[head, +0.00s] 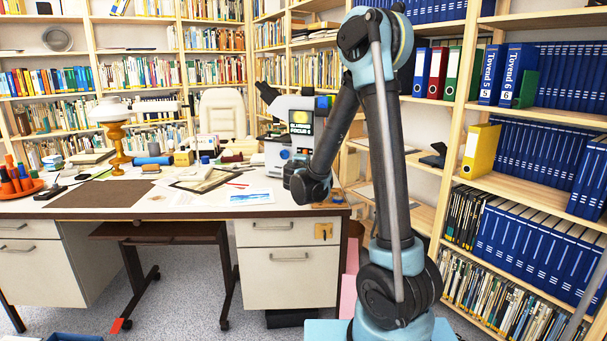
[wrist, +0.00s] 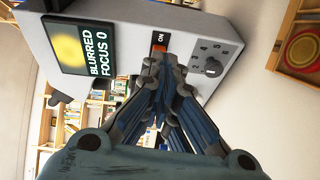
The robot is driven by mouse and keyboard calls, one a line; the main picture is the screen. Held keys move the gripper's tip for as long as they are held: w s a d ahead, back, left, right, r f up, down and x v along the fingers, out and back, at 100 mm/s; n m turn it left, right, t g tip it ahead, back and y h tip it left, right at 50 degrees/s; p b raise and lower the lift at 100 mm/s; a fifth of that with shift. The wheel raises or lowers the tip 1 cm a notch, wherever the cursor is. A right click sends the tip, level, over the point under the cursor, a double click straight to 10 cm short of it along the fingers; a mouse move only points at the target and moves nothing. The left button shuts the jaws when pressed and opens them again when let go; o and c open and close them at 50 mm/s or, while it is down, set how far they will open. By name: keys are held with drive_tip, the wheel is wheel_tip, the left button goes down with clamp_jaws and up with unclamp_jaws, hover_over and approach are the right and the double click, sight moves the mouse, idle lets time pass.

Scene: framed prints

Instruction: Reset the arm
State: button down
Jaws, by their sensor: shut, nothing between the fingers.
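My arm (head: 385,150) rises from the base, bends at the top and hangs down with its wrist (head: 308,185) above the desk's right end. My gripper (wrist: 162,62) shows in the wrist view with its fingers together and nothing between them; in the head view I cannot make out its fingers. The fingertips appear in front of a grey-white device (wrist: 205,30) with a screen (wrist: 83,48) reading "BLURRED FOCUS 0", a red ON switch (wrist: 159,41) and a numbered knob (wrist: 212,66). I cannot tell whether they touch it. The device's screen (head: 301,122) also shows in the head view.
The desk (head: 200,213) holds papers, books, an orange-stemmed lamp (head: 116,142) and a red-orange stand (head: 22,182). A wooden box (wrist: 297,45) lies right of the device in the wrist view. Bookshelves (head: 545,180) stand close on the right. Carpet (head: 180,290) is open in front.

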drive_tip(key=s+d+f+m+g+h, duration=0.15)
drive_tip(key=s+d+m+g, duration=0.3)
drive_tip(key=s+d, duration=0.55)
drive_tip(key=s+d+f+m+g+h, duration=0.15)
drive_tip(key=s+d+m+g, duration=0.45)
drive_tip(key=d, duration=0.6)
drive_tip(key=s+f+m+g+y, duration=0.2)
drive_tip(key=s+f, duration=0.3)
drive_tip(key=s, duration=0.9)
drive_tip(key=s+a+f+m+g+y, duration=0.1)
drive_tip(key=s+f, duration=0.4)
drive_tip(key=s, duration=1)
drive_tip(key=shift+s+f+m+g+y, duration=0.25)
drive_tip(key=shift+f+m+g+y, duration=0.15)
drive_tip(key=shift+m+g+y, duration=0.65)
drive_tip(key=shift+w+f, duration=0.2)
drive_tip(key=shift+w, duration=0.3)
